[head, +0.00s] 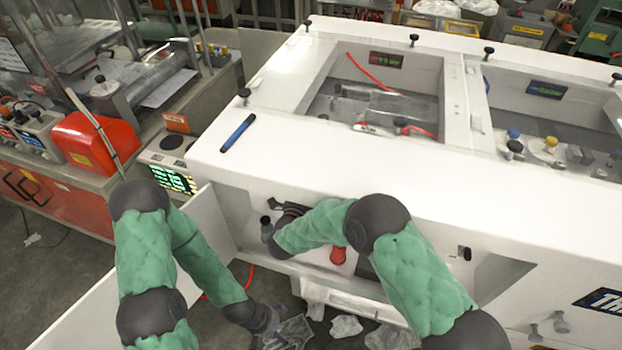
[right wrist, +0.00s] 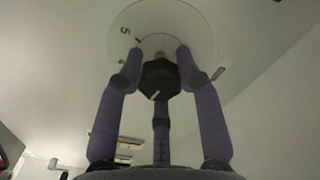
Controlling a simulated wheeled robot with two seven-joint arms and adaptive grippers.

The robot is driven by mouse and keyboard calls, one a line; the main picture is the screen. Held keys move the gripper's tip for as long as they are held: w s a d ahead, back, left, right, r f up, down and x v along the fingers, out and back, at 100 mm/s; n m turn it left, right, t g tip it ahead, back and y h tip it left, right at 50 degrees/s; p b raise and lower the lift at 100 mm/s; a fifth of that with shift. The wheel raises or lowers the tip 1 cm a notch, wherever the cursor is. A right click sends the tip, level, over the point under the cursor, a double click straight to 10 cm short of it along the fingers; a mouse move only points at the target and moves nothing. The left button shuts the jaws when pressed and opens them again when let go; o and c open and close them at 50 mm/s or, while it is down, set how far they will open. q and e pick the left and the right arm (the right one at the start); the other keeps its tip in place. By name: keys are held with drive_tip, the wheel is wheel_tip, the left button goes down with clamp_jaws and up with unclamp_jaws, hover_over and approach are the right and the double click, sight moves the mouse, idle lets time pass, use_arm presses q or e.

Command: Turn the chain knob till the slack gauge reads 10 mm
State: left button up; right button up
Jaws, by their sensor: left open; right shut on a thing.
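The dark chain knob (right wrist: 160,80) sits on a pale round dial plate (right wrist: 150,18) in the right wrist view. The plate carries a figure 5 and a short tick; a light pointer line marks the knob's face. My right gripper (right wrist: 161,58) is shut on the knob, its purple fingers around it. In the head view my right arm reaches into the open bay of the white machine, and the knob is hidden there. A small pale strip with marks (right wrist: 126,148) shows beside a finger; I cannot read any gauge value. My left gripper (head: 268,322) is open and empty, low by the open door.
A white door panel (head: 150,265) stands open at the left of the bay. A red part (head: 338,255) lies in the bay. A blue marker (head: 238,133) lies on the white machine top (head: 320,160). Crumpled plastic (head: 345,326) is on the floor below.

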drive_tip(key=shift+r, duration=0.1)
drive_tip(key=o, duration=1.2)
drive_tip(key=shift+c, duration=0.2)
drive_tip(key=shift+s, duration=0.1)
drive_tip(key=v, duration=1.1)
drive_tip(key=shift+s, duration=0.35)
drive_tip(key=shift+a, duration=0.15)
